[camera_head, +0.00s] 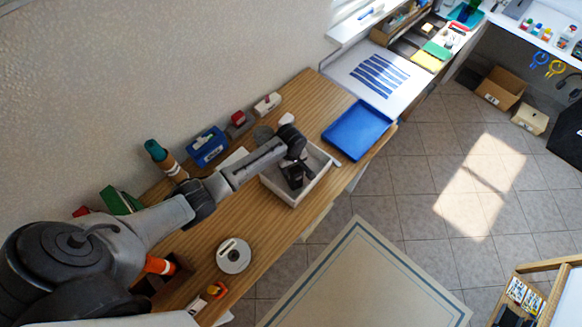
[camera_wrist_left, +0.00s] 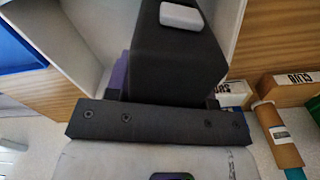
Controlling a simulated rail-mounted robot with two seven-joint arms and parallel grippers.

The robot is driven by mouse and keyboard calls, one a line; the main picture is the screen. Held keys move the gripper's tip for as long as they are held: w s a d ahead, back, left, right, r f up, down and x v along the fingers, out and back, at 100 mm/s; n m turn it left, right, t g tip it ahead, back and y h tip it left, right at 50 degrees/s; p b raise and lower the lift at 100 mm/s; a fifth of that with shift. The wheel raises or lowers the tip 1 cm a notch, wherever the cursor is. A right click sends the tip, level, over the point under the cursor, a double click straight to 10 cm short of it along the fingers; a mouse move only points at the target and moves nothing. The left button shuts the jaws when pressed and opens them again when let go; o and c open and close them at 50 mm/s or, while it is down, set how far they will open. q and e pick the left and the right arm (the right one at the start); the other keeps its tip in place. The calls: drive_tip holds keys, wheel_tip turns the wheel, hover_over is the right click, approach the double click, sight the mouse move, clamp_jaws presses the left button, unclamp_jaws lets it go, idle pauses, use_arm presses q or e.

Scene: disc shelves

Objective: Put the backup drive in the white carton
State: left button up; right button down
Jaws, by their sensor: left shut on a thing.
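The white carton (camera_head: 276,188) is an open-topped box on the wooden table, below my left arm. My left gripper (camera_head: 296,174) is over the carton's opening and points down. In the left wrist view my left gripper (camera_wrist_left: 163,98) is shut on a black block with a pale grey patch, which looks like the backup drive (camera_wrist_left: 180,52). The carton's pale walls (camera_wrist_left: 62,42) show beside and beyond the block there. I cannot tell whether the block touches the carton's floor. My right gripper is not in view.
A blue tray (camera_head: 357,130) lies right of the carton. A white disc (camera_head: 233,256) lies nearer me on the table.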

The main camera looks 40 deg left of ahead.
use_arm(q)
drive_tip(key=shift+f, duration=1)
drive_tip(key=shift+f, duration=0.2)
drive_tip(key=o, duration=1.1)
wheel_tip(320, 180, up, 12)
drive_tip(key=shift+r+p, duration=0.2)
drive_tip(key=shift+p, duration=0.25)
